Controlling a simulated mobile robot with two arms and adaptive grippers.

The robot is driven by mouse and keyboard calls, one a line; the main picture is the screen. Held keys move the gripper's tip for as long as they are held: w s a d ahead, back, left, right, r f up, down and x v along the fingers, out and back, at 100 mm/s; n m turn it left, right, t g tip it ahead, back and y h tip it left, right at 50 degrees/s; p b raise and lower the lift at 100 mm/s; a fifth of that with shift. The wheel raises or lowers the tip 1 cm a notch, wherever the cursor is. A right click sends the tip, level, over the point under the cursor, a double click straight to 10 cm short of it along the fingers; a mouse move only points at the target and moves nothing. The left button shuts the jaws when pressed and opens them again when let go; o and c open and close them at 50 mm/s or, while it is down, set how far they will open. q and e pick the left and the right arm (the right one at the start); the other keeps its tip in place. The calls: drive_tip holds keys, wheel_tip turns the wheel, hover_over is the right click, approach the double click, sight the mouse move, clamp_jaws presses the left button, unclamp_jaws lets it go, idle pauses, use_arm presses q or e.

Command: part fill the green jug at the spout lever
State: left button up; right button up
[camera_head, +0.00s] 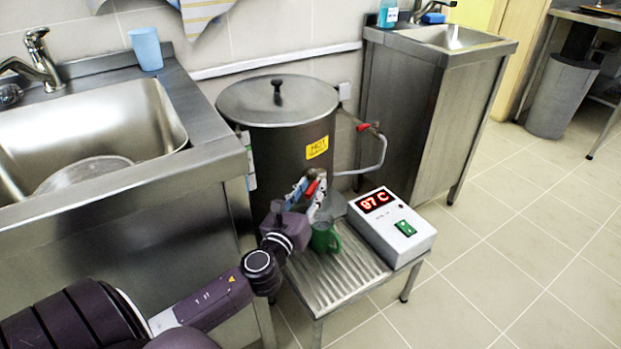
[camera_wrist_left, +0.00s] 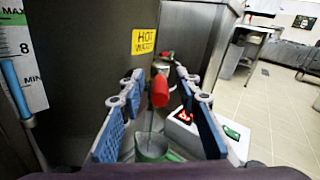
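The green jug (camera_head: 325,238) stands upright on the ribbed metal stand, below the spout of the big steel pot (camera_head: 277,120). The jug also shows at the bottom of the left wrist view (camera_wrist_left: 152,148). The red spout lever (camera_wrist_left: 160,90) shows between the two blue-padded fingers of my left gripper (camera_wrist_left: 156,84). The fingers are apart, with a gap on each side of the lever. In the head view my left gripper (camera_head: 307,190) is at the lever, just above the jug. A thin line shows between lever and jug; I cannot tell whether liquid runs. My right gripper is out of view.
A white box (camera_head: 405,238) with a red "97 C" display and green switch sits right of the jug. The pot bears a yellow HOT label (camera_head: 317,147). A second red-handled valve (camera_head: 363,127) and pipe are on its right. A sink (camera_head: 100,140) stands left.

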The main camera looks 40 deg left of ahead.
sight(311, 188)
use_arm(q)
wheel_tip(311, 188, up, 9)
drive_tip(key=shift+r, duration=0.2)
idle(0.3)
